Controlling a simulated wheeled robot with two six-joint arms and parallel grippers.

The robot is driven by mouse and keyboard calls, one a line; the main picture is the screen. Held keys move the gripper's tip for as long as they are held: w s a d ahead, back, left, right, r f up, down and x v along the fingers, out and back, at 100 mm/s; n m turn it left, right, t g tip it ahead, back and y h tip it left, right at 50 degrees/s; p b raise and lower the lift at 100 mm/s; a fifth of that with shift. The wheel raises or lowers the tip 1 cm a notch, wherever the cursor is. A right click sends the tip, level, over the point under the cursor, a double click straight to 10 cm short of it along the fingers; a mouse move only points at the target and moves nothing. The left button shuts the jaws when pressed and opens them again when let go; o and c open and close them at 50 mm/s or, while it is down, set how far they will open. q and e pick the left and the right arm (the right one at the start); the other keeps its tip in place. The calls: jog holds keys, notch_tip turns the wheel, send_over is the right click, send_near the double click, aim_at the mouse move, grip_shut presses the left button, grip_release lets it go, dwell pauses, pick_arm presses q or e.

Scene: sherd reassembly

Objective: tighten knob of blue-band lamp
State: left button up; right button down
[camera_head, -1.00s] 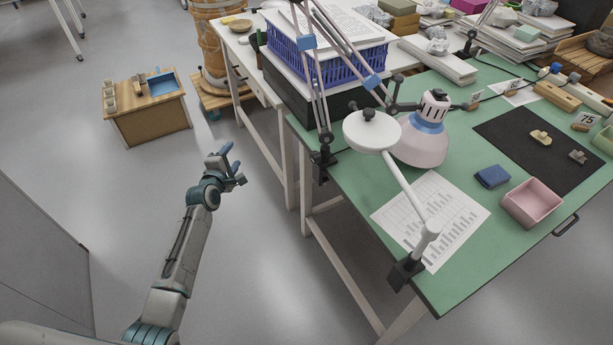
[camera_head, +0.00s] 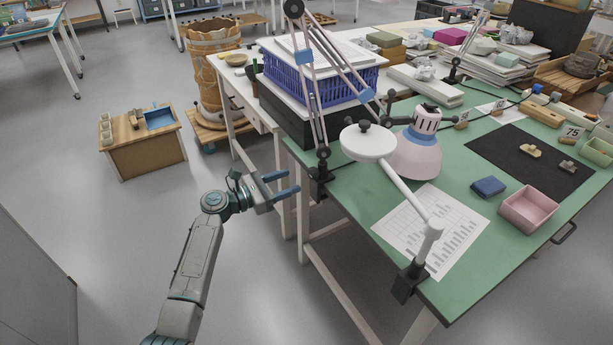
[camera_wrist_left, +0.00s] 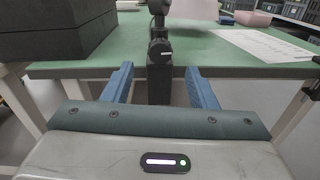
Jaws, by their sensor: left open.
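The blue-band lamp has arms with blue bands (camera_head: 305,57) and a pale pink shade (camera_head: 415,158) with a blue ring. Its black clamp (camera_head: 320,182) grips the left edge of the green table. The clamp also shows in the left wrist view (camera_wrist_left: 160,78), upright, with a rounded dark knob-like part (camera_wrist_left: 160,50) near its top; I cannot tell if this is the knob. My left gripper (camera_head: 290,182) is open and empty, its blue fingers pointing at the clamp. In the left wrist view the fingertips (camera_wrist_left: 159,70) lie either side of the clamp, apparently short of it. My right gripper is out of view.
A white lamp (camera_head: 368,142) with its own black clamp (camera_head: 408,282) stands at the table's near edge. A black box (camera_head: 290,115) under a blue basket (camera_head: 325,82) sits behind the clamp. Table legs stand below.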

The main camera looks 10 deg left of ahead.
aim_at(309, 174)
pick_arm(q)
jog(key=x, duration=0.6)
jog(key=shift+w+d, duration=0.25)
jog(key=shift+d, duration=0.05)
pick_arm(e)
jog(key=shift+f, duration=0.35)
pick_arm(q)
jog(key=c, duration=1)
jog(key=shift+o, duration=0.2)
jog(key=shift+f, duration=0.1)
jog(key=m+b, duration=0.2)
jog(key=m, duration=0.2)
jog(key=shift+b, duration=0.3)
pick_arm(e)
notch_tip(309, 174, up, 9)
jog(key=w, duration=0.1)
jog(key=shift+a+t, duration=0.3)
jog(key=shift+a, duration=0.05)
